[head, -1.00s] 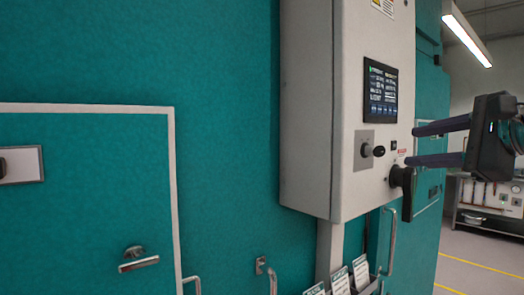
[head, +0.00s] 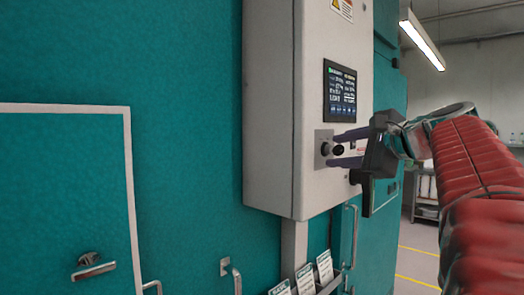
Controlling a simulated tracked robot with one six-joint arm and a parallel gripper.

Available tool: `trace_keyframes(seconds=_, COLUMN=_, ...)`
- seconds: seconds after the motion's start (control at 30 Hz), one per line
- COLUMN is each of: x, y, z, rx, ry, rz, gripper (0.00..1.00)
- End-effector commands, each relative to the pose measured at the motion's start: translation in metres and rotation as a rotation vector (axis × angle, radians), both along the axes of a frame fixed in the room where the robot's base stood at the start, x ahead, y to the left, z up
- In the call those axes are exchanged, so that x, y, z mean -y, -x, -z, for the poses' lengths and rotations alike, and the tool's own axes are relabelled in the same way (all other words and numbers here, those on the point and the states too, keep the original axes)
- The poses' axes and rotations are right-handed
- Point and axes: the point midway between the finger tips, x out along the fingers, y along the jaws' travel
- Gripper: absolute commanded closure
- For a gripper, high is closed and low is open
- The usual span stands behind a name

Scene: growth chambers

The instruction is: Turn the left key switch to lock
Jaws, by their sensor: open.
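A key switch with a grey round body and a black key head (head: 338,150) sits on a grey square plate (head: 320,160) on the front of the white control box (head: 267,120), below its screen. I cannot read the position it is turned to. My gripper (head: 331,150) is open, with its two dark fingers pointing left at the switch. One finger shows above the black key head and one below it, with gaps between. I cannot tell whether the fingertips touch the plate. My red arm comes in from the right.
A lit screen (head: 341,92) is just above the switch. A black handle is partly hidden behind my gripper. Below the box are a label rack (head: 305,278) and metal door handles (head: 231,274). Teal chamber doors fill the left. A floor area (head: 415,262) lies open at the right.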

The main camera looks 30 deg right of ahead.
Motion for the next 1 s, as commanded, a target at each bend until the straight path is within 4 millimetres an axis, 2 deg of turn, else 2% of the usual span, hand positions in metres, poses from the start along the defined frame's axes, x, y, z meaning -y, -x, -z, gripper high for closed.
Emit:
trace_keyframes(seconds=0.37, x=0.0003, y=-0.0044, z=0.0007, rx=0.0, ry=0.001, rz=0.001, gripper=0.59)
trace_keyframes(seconds=0.9, x=0.0002, y=-0.0042, z=0.0013, rx=-0.001, ry=0.0, rz=0.0, gripper=0.97)
trace_keyframes(seconds=1.0, x=0.0001, y=-0.0042, z=0.0015, rx=-0.001, ry=0.0, rz=0.0, gripper=1.0)
